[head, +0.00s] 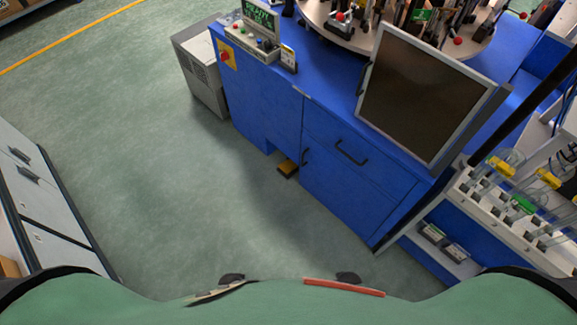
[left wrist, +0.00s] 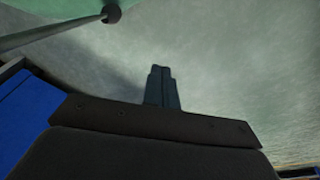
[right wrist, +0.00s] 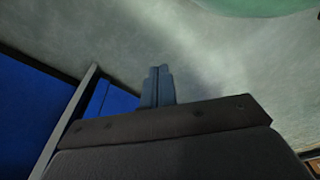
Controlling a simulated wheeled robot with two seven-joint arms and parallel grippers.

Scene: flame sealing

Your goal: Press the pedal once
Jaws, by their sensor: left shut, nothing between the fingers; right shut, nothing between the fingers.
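The pedal (head: 287,168) is a small yellow and black block on the floor at the foot of the blue machine (head: 262,110), in a recess under its front, in the head view. My left gripper (left wrist: 162,72) shows in the left wrist view with its two fingers together, empty, over the green-grey floor. My right gripper (right wrist: 158,72) shows in the right wrist view, also with fingers together and empty, with blue panels to its left. Neither gripper shows in the head view, and the pedal does not clearly show in either wrist view.
A control box (head: 250,42) and a framed dark panel (head: 425,92) sit on the machine. A grey unit (head: 200,75) stands left of it. A rack with tubes (head: 510,200) is at the right, a white cabinet (head: 45,205) at the left. The floor (head: 190,200) between is clear.

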